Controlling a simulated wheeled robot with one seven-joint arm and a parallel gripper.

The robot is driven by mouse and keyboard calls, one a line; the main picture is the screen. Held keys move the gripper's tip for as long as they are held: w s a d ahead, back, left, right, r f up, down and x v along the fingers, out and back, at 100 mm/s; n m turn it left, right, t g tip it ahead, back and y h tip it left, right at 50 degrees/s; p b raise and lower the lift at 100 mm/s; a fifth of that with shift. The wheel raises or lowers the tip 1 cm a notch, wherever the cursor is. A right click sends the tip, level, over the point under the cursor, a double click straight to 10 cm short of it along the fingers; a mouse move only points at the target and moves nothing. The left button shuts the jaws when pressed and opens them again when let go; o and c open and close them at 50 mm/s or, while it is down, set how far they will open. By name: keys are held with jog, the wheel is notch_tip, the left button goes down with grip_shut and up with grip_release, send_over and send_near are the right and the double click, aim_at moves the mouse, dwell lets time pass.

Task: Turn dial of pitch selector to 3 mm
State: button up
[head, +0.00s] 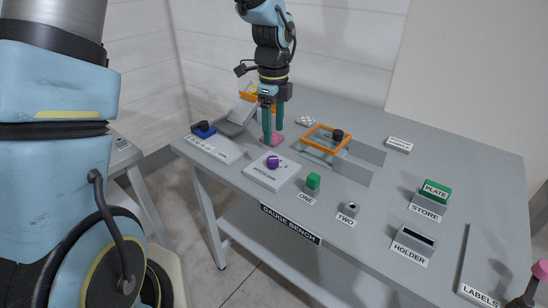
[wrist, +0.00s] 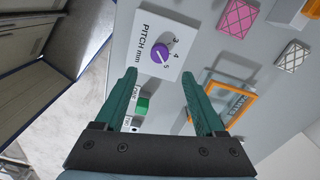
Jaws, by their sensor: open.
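The pitch selector is a pale block (head: 282,179) labelled PITCH MM with a round purple dial (head: 272,162) on top, near the bench's front edge. In the wrist view its white plate (wrist: 145,59) shows 3, 4 and 5 beside the purple dial (wrist: 160,52). A pale mark on the dial seems to lie toward the 5, but it is small. My gripper (head: 273,136) is open and empty, its teal fingers pointing down behind the dial in the head view. In the wrist view the dial lies beyond and between the fingertips (wrist: 158,76), not touching them.
A pink pad (head: 272,141) lies by my fingertips. A green block (head: 313,181) marked ONE is right of the selector.

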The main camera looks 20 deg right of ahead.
aim_at(273, 159)
notch_tip(273, 159, down, 9)
jog(key=shift+a+f+p, duration=0.1)
jog(key=shift+f+p, duration=0.1)
jog(key=shift+p, duration=0.7)
grip_shut()
